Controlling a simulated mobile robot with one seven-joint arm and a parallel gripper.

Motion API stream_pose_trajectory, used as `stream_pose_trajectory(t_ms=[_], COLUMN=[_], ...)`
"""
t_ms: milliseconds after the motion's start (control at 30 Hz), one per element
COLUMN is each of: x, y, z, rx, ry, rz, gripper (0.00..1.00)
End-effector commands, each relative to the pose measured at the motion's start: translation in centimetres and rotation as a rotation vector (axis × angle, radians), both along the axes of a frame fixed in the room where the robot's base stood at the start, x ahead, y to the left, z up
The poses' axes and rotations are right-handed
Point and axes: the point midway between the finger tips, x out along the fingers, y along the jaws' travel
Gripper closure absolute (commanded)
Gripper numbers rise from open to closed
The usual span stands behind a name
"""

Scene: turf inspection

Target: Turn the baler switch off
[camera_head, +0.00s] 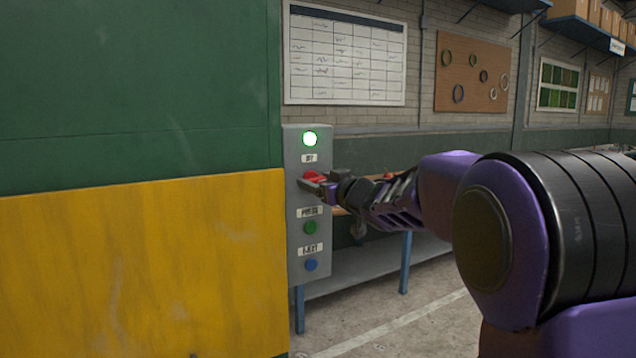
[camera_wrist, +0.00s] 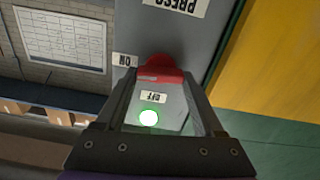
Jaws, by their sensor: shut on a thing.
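The baler switch is a red knob (camera_head: 316,176) on a grey control panel (camera_head: 293,230). It also shows in the wrist view, as a red handle (camera_wrist: 160,70) between my fingertips. My gripper (camera_head: 312,184) is shut on the red switch. An OFF label (camera_wrist: 153,97) sits beside the switch on the lamp's side, and an ON label (camera_wrist: 124,60) is to its left in the wrist view. The switch's exact turn is hard to tell, as my fingers partly cover it. The round lamp (camera_head: 310,139) at the panel's top glows bright green.
Below the switch are a green button (camera_head: 310,227) labelled PRESS and a blue button (camera_head: 311,265). A large green and yellow machine wall (camera_head: 140,250) stands close on the left. A bench with blue legs (camera_head: 405,262) is behind my arm. A whiteboard (camera_head: 345,55) hangs behind.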

Motion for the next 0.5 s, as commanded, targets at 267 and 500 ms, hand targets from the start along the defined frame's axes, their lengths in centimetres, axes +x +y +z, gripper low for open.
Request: stream_pose_trajectory(t_ms=[267, 500], x=[-0.06, -0.11], y=[0.05, 0.16], z=[-0.15, -0.21], rx=[-0.193, -0.384], ry=[-0.132, -0.261], rz=[-0.001, 0.000], gripper=[0.86, 0.86])
